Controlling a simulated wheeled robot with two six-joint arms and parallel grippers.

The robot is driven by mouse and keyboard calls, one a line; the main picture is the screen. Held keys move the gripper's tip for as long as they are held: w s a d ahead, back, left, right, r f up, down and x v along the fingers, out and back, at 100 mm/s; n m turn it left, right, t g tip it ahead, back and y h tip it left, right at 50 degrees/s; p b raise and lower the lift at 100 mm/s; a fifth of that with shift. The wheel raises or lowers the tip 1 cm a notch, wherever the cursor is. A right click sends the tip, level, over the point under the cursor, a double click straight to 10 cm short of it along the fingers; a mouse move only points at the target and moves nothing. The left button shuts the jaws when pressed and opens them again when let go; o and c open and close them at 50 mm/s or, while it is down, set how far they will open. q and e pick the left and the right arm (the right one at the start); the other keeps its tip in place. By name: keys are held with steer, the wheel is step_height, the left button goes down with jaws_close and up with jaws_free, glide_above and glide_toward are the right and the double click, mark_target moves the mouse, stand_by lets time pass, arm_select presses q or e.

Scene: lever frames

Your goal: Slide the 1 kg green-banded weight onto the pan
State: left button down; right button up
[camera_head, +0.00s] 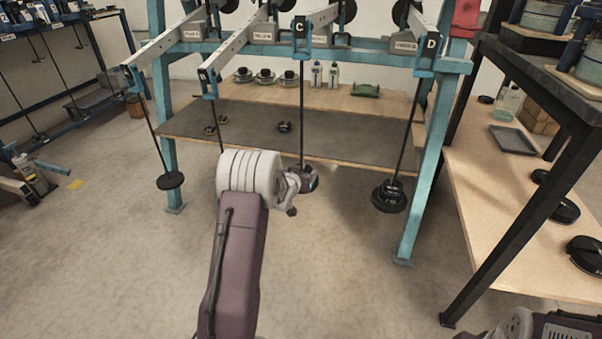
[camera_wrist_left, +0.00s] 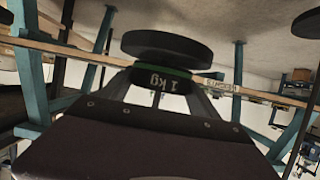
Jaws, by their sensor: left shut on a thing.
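The green-banded weight (camera_wrist_left: 160,80), dark and marked "1 kg", is between the fingers of my left gripper in the left wrist view. That view looks upside down. A black disc (camera_wrist_left: 165,46), which looks like a hanging pan, overlaps the weight's edge there; I cannot tell whether they touch. In the head view my left gripper (camera_head: 303,183) is at the lower end of the rod (camera_head: 303,120) under lever C (camera_head: 301,26). My wrist hides part of the weight and pan. Of my right arm only a part shows at bottom right; its gripper is out of view.
Lever D's hanger (camera_head: 389,196) carries stacked dark weights on the right. An empty-looking pan (camera_head: 170,181) hangs on the left. A teal post (camera_head: 425,165) and a side bench (camera_head: 490,190) stand right. Small weights (camera_head: 285,127) lie on the dark shelf behind. The floor in front is clear.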

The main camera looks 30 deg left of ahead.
arm_select(q)
steer(key=shift+f+b, duration=0.2)
steer(key=shift+b, duration=0.1)
stand_by(0.4)
steer(key=shift+c, duration=0.4)
jaws_free()
steer(key=shift+f, duration=0.2)
steer(key=shift+s+r, duration=0.1)
